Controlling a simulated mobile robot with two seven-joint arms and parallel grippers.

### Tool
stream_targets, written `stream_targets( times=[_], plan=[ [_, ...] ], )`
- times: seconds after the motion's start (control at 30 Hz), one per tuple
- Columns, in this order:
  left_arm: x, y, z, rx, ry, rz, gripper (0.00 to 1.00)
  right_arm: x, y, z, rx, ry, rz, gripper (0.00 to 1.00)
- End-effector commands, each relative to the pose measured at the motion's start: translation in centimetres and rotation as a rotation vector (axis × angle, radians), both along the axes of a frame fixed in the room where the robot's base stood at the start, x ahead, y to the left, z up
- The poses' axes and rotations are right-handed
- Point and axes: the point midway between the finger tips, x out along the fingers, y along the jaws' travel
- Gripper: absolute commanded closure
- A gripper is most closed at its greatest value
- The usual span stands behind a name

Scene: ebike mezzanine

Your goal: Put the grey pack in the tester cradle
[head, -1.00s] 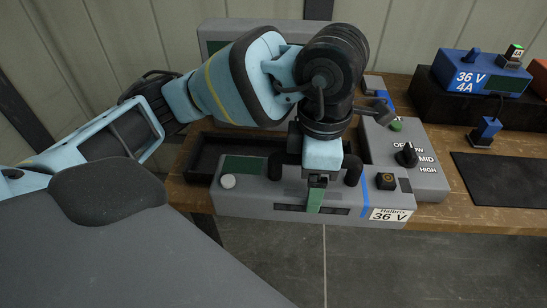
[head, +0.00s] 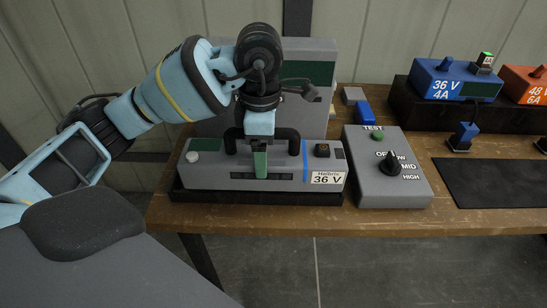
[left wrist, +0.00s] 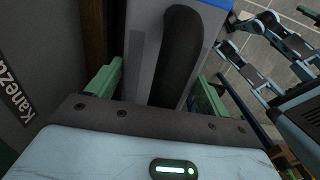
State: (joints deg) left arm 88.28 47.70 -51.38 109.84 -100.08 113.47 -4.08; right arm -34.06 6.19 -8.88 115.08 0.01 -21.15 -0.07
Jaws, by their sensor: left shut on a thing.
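The grey pack (head: 222,180), labelled Halbrix 36 V, has a blue stripe, a small screen and a black handle. My left gripper (head: 260,162) is shut on its handle side, coming from above. The left wrist view shows the gripper's green fingers (left wrist: 160,88) on either side of the pack (left wrist: 143,62) and its dark handle. The tester cradle (head: 262,198) is a low black tray; only its front and side edges show beneath the pack. The pack lies over it, roughly lined up; whether it rests on the tray floor I cannot tell. My right gripper is not in view.
A grey panel with a dark screen (head: 307,75) stands right behind the cradle. A grey control box (head: 385,188) with a green button and knob sits close to the right. Blue (head: 425,77) and orange (head: 520,85) units stand on a black riser. A black mat (head: 495,180) lies empty.

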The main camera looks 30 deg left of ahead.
Motion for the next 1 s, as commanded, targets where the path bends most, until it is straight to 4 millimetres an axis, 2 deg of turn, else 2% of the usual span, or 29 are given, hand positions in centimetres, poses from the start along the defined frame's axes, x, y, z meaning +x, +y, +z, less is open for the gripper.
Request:
stream_targets(
  times=[0.03,0.13,0.53,0.7,1.0],
  plan=[
    [0.4,0.5,0.6,-0.004,-0.013,0.003,0.91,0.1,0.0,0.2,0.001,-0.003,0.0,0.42],
    [0.8,1.2,0.5,-0.004,-0.013,0.003,0.91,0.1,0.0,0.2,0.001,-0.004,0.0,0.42],
    [1.2,1.9,0.4,-0.004,-0.013,0.001,0.91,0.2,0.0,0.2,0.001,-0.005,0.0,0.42],
    [1.7,3.1,0.3,-0.004,-0.013,0.003,0.91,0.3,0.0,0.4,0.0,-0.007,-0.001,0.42],
    [1.7,2.9,-3.0,-0.003,-0.014,0.0,0.91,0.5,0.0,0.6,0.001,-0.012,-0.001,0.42]
  ],
)
